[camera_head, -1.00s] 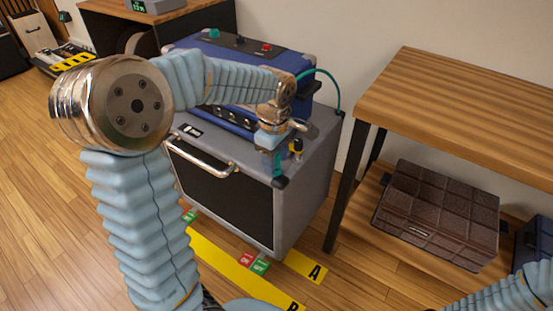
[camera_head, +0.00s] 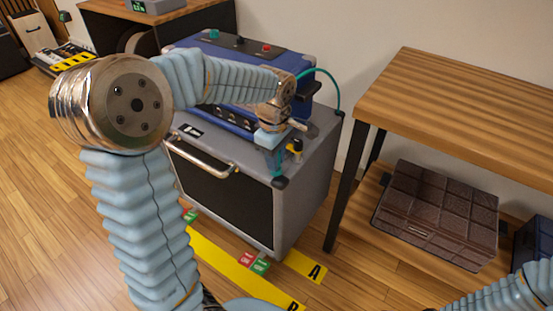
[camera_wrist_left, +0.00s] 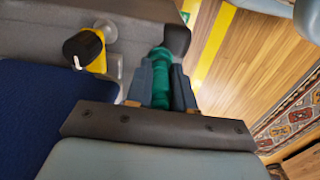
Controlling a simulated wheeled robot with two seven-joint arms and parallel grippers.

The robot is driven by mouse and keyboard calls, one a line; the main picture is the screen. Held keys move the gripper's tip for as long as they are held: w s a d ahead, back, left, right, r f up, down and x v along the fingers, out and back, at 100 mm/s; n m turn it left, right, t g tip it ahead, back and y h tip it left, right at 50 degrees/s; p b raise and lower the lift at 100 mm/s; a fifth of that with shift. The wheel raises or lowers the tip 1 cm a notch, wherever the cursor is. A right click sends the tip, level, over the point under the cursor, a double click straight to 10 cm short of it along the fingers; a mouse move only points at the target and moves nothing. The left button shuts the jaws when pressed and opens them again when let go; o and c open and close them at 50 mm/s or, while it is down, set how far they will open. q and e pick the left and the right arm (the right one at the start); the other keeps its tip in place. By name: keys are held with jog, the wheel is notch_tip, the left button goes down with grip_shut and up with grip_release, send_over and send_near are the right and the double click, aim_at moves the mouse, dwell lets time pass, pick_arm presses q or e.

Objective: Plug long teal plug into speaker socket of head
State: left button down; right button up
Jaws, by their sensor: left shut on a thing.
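The blue amp head (camera_head: 219,64) stands on the grey speaker cabinet (camera_head: 310,170). Its top panel carries teal (camera_head: 214,33), black (camera_head: 240,40) and red (camera_head: 267,47) fittings. My left gripper (camera_head: 277,166) is low over the cabinet's front right corner, in front of the head. A teal cable (camera_head: 326,75) arches from behind the head to the cabinet's rear right corner. My right gripper is out of view; only its arm shows at lower right.
A yellow and black knob-like part (camera_head: 296,148) stands on the cabinet close beside the left gripper, also in the wrist view (camera_wrist_left: 86,48). A wooden table (camera_head: 460,100) with a brown case (camera_head: 440,212) beneath is at right. Yellow tape (camera_head: 235,268) marks the floor.

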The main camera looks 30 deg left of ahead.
pick_arm(q)
jog(key=shift+s+r+p, duration=0.15)
jog(key=shift+r+p, duration=2.15)
jog(key=shift+r, duration=0.55)
